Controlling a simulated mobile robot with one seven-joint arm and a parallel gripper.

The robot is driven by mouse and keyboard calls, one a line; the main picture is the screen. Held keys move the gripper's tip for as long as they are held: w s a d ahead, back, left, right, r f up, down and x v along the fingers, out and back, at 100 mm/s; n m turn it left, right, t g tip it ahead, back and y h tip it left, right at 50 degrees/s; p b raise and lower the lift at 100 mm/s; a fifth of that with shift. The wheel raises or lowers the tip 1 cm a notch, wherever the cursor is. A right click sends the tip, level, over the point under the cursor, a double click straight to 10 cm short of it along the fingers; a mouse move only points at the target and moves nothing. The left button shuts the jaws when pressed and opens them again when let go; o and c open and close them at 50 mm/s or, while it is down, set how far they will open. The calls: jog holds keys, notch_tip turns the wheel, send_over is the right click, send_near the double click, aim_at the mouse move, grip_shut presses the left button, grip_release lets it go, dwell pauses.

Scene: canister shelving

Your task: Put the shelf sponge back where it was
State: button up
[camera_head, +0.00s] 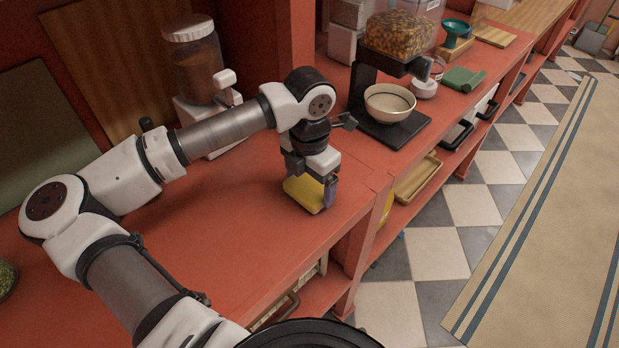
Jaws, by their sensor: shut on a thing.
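My gripper (311,180) points down over the red counter shelf (225,230), near its front edge. It is shut on a yellow sponge (303,194) with a darker purple-blue side at the right. The sponge is low, at or just above the counter; I cannot tell whether it touches. The gripper hides the upper part of the sponge.
A jar dispenser with brown contents (194,72) stands behind my arm. To the right, a cream bowl (389,103) sits on a black dispenser base (398,134). A green cloth-like item (464,79) lies farther right. The counter left of the sponge is clear.

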aim_at(310, 185)
jog(key=shift+f+b, duration=0.25)
jog(key=shift+b, duration=0.1)
jog(key=o, duration=0.8)
jog(key=shift+r, duration=0.1)
jog(key=shift+r, duration=0.1)
jog(key=shift+r+p, duration=0.25)
jog(key=shift+p, duration=0.3)
notch_tip(310, 185, up, 12)
jog(key=b, duration=0.3)
jog(key=shift+f, duration=0.2)
